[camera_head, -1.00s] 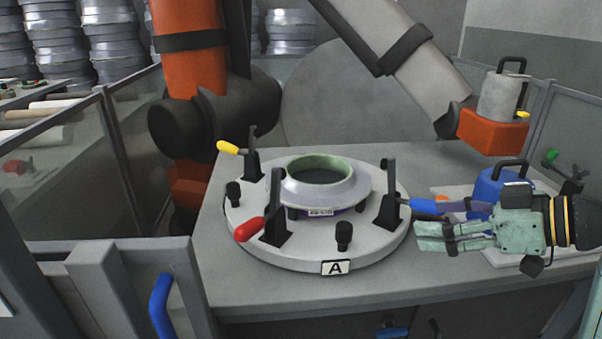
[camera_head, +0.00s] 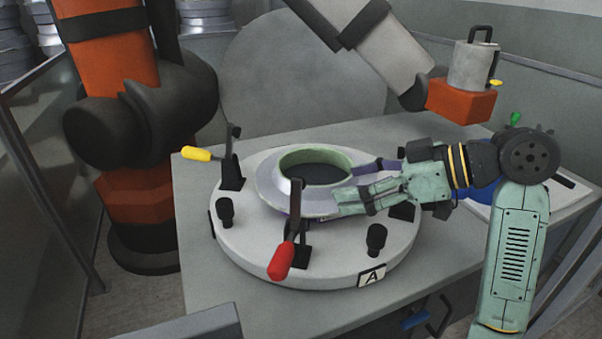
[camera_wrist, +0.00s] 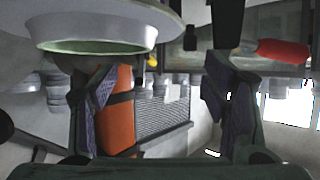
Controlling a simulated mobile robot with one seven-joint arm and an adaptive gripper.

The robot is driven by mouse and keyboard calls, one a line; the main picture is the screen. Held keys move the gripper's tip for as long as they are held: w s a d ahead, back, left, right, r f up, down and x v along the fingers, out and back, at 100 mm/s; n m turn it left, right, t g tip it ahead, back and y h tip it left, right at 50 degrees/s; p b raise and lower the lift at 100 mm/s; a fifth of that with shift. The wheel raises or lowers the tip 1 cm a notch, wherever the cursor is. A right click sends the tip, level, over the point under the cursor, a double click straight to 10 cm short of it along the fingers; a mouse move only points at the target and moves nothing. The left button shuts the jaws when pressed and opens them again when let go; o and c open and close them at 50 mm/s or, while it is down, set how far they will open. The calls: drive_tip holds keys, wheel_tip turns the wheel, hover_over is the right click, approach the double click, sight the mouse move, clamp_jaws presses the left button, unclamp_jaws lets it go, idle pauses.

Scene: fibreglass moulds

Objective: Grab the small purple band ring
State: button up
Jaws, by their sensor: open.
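The ring (camera_head: 283,199) has a pale grey flared body and a light green inner lip. It sits on the round fixture plate (camera_head: 340,264) marked A; its purple band is mostly hidden in the head view. My gripper (camera_head: 346,188) is open at the ring's right side, with fingertips overlapping its rim in the picture; I cannot tell whether they touch. In the wrist view, the ring (camera_wrist: 95,30) hangs upside down at upper left, and my open gripper (camera_wrist: 157,85) shows no object clearly held between its fingers.
Clamps with a red handle (camera_head: 281,261) and a yellow handle (camera_head: 196,153) stand around the ring, with black knobs (camera_head: 376,238). An orange robot arm (camera_head: 115,75) stands behind left. An orange-based grey canister (camera_head: 463,90) is at back right. The table's front left is clear.

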drive_tip(key=p+x, duration=0.1)
drive_tip(key=x, duration=0.4)
drive_tip(key=p+x, duration=0.1)
drive_tip(key=x, duration=0.4)
drive_tip(key=shift+s+a, duration=0.15)
drive_tip(key=shift+a, duration=0.1)
drive_tip(key=c, duration=1.6)
